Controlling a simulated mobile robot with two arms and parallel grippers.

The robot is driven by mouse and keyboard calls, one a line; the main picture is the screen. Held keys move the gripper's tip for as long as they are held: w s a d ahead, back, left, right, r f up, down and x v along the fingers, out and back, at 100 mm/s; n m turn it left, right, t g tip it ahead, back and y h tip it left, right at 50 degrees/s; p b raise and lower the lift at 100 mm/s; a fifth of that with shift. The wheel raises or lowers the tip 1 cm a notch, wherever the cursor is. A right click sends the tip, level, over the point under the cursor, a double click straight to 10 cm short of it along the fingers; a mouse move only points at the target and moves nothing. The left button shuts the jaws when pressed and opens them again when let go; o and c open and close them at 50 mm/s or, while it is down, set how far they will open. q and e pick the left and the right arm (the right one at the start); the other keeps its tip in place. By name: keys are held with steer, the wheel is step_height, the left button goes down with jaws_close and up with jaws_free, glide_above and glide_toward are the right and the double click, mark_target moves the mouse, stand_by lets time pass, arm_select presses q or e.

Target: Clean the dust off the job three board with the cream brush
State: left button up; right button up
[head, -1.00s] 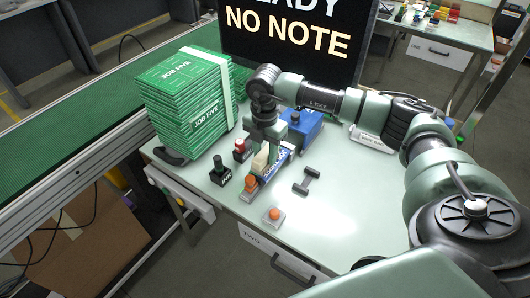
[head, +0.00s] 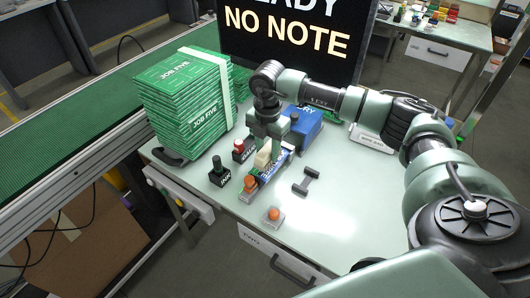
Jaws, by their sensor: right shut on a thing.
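My right gripper (head: 267,142) points down over the pale table and is shut on the cream brush (head: 262,158). The brush is just above or among the row of small items beside the blue box; whether it touches them I cannot tell. The fingertips are partly hidden. Green boards (head: 185,105) marked "JOB FIVE" stand in a strapped stack at the left of the table. No board marked job three can be made out. My left gripper is not in view.
Near the brush stand a black-based item with a dark green knob (head: 219,172), a red-topped one (head: 239,148) and a blue box (head: 304,127). A grey handle-shaped piece (head: 306,181) and an orange-knobbed block (head: 273,215) lie nearer. The table's right front is clear.

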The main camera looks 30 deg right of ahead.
steer(key=shift+w+d, duration=0.2)
steer(key=shift+d, duration=0.4)
steer(key=shift+a, duration=0.1)
steer(key=shift+s+a+p, duration=0.2)
steer(key=shift+s+a, duration=0.1)
steer(key=shift+a, duration=0.4)
steer(key=shift+s+a+p, duration=0.15)
steer(key=shift+s+a, duration=0.1)
steer(key=shift+a, duration=0.4)
steer(key=shift+d, duration=0.1)
steer(key=shift+w+d+b, duration=0.2)
steer(key=shift+w+d, duration=0.1)
steer(key=shift+d, duration=0.4)
steer(key=shift+w+d+b, duration=0.2)
steer(key=shift+w+d, duration=0.05)
steer(key=shift+d, duration=0.4)
steer(key=shift+a, duration=0.15)
steer(key=shift+s+a+p, duration=0.25)
steer(key=shift+s+a, duration=0.05)
steer(key=shift+a, duration=0.35)
steer(key=shift+s+a+p, duration=0.2)
steer(key=shift+s+a, duration=0.05)
steer(key=shift+a, duration=0.4)
